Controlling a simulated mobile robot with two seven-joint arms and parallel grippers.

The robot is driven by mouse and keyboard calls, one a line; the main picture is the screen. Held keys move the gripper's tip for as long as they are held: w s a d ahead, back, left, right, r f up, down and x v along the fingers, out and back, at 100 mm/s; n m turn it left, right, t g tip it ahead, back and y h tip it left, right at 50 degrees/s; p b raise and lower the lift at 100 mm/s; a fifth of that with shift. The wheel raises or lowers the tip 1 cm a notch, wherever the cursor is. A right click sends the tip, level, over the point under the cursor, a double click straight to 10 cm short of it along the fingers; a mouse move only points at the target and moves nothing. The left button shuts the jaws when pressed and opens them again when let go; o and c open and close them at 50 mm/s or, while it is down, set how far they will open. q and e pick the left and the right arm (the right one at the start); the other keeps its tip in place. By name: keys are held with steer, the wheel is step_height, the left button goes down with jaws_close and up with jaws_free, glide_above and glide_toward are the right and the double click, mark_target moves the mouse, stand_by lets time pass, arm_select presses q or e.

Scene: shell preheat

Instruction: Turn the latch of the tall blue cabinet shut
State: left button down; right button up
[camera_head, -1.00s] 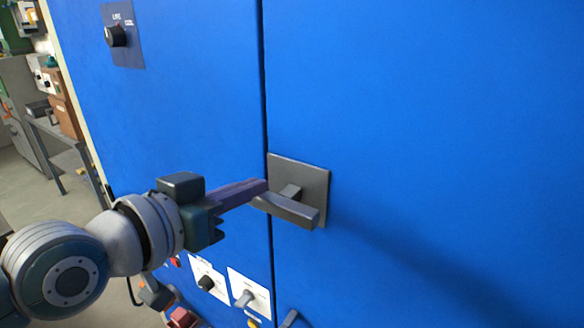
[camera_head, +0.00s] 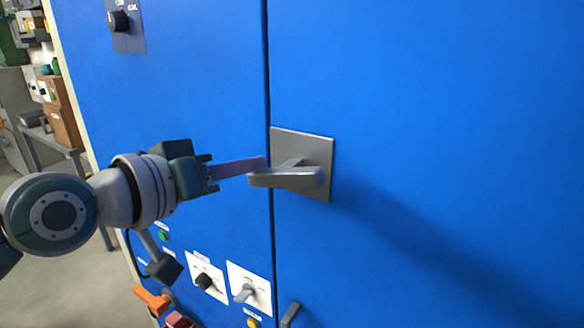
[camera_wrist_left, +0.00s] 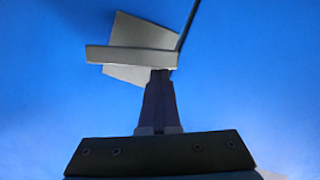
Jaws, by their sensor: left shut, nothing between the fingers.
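The tall blue cabinet (camera_head: 430,90) fills most of the head view. Its latch is a grey lever (camera_head: 290,178) on a square grey plate (camera_head: 318,150), just right of the dark seam. The lever lies nearly level, its free end across the seam side of the plate. My left gripper (camera_head: 262,163) is shut and empty, its fingertips at the lever's left end. In the left wrist view the fingers (camera_wrist_left: 158,90) reach up to the lever (camera_wrist_left: 130,56), seemingly touching it; exact contact is hard to tell. My right gripper is not in view.
A black knob (camera_head: 118,21) sits on a panel at the upper left. Below the arm are white switch plates (camera_head: 206,278) and an orange handle (camera_head: 152,300). A shelf with boxes (camera_head: 60,115) stands at the far left. The cabinet front right of the latch is clear.

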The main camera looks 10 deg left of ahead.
mark_target(255, 186)
arm_select(q)
step_height(255, 186, down, 3)
steer(key=n+b, duration=0.2)
steer(key=b, duration=0.1)
steer(key=n+h+b, duration=0.1)
steer(key=n+b, duration=0.1)
steer(key=shift+a+r+h+b, duration=0.1)
steer(key=shift+r+h+b, duration=0.1)
steer(key=shift+h+b, duration=0.15)
steer(key=shift+f+n+b, duration=0.35)
steer(key=shift+n+b, duration=0.45)
steer(key=shift+b, duration=0.45)
steer(key=shift+s+d+f+n+t+h+b, duration=0.1)
steer(key=shift+d+f+n+t+h+b, duration=0.15)
steer(key=shift+n+b, duration=0.6)
steer(key=shift+s+d+f+n+t+h+b, duration=0.15)
steer(key=shift+f+n+h+b, duration=0.1)
steer(key=shift+n+b, duration=0.6)
steer(key=shift+w+d+f+n+t+h+b, duration=0.1)
steer(key=shift+d+f+n+t+h+b, duration=0.15)
steer(key=shift+n+b, duration=0.6)
steer(key=shift+n, duration=0.55)
